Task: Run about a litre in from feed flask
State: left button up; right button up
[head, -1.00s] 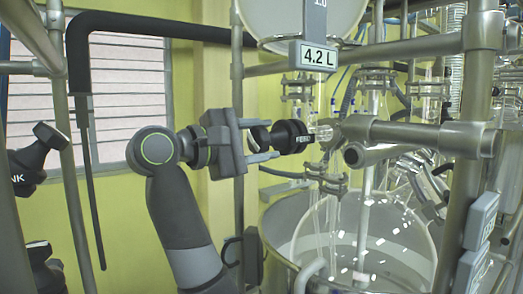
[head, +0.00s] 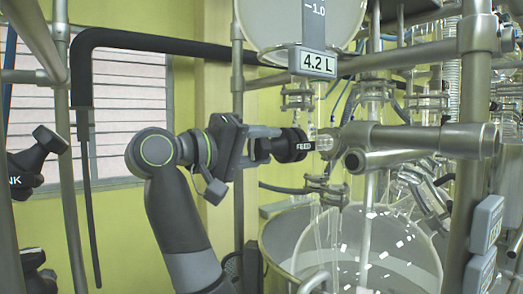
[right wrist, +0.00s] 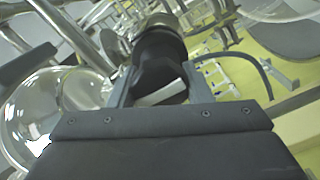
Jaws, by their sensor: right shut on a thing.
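The black FEED valve handle (head: 296,146) sits on glass tubing below the feed flask (head: 262,22). A readout (head: 318,63) under the flask shows 4.2 L. My right gripper (head: 271,147) is shut on the handle from the left, its fingers on either side of the grip. In the right wrist view the fingers (right wrist: 160,90) flank the same black handle (right wrist: 158,58). The glass reactor vessel (head: 420,262) stands below at the right, its contents hard to tell. My left gripper is not in view.
Steel frame pipes (head: 415,137) cross right beside the valve. A steel post (head: 238,110) stands behind my right gripper. Another black valve handle (head: 40,148), with letters ending NK, is at the left. A black hose (head: 150,38) runs across the window.

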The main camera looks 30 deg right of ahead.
jog(key=shift+f+m, duration=0.1)
jog(key=shift+m, duration=1)
jog(key=o, duration=1)
jog(key=s+a+b, duration=0.2)
jog(key=a, duration=1.5)
jog(key=shift+s+a+b, duration=0.15)
jog(key=shift+s+b, duration=0.1)
jog(key=shift+b, duration=0.05)
